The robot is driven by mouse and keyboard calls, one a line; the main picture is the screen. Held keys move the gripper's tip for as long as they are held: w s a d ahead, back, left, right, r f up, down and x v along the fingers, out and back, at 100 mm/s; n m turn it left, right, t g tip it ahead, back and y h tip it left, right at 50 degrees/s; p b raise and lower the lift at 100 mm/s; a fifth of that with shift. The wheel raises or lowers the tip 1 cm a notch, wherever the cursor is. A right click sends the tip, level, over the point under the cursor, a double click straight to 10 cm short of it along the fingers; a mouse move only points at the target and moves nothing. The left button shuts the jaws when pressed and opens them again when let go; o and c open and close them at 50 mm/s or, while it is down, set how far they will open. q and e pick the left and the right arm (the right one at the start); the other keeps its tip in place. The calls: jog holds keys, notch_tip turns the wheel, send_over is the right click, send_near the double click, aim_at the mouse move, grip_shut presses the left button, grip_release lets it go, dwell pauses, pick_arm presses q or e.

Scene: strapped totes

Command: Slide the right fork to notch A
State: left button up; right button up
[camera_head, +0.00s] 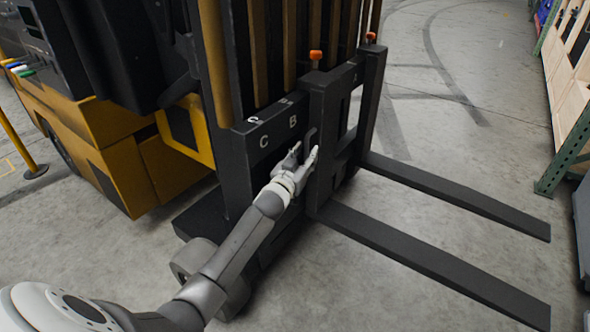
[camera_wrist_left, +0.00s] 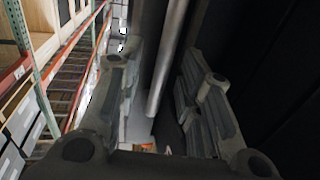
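The black forklift carriage (camera_head: 268,128) carries two forks. The near fork (camera_head: 430,258), on the driver's right, has its upright shank just past the letter B, with an orange-topped pin (camera_head: 315,56) above it. My left gripper (camera_head: 304,153) is at the near fork's shank, below B, beside a dark handle (camera_head: 311,134). In the left wrist view its fingers (camera_wrist_left: 160,85) are apart, with a grey round bar (camera_wrist_left: 166,62) running between them. They do not visibly close on it. My right gripper is out of view.
The far fork (camera_head: 460,195) has its own orange-topped pin (camera_head: 371,37). The yellow forklift body (camera_head: 110,150) stands at left. A shelf rack (camera_head: 565,125) stands at right. Floor beyond the forks is clear.

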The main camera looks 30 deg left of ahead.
pick_arm(q)
jog(key=s+d, duration=0.1)
jog(key=s, duration=0.9)
jog(key=shift+d, duration=0.15)
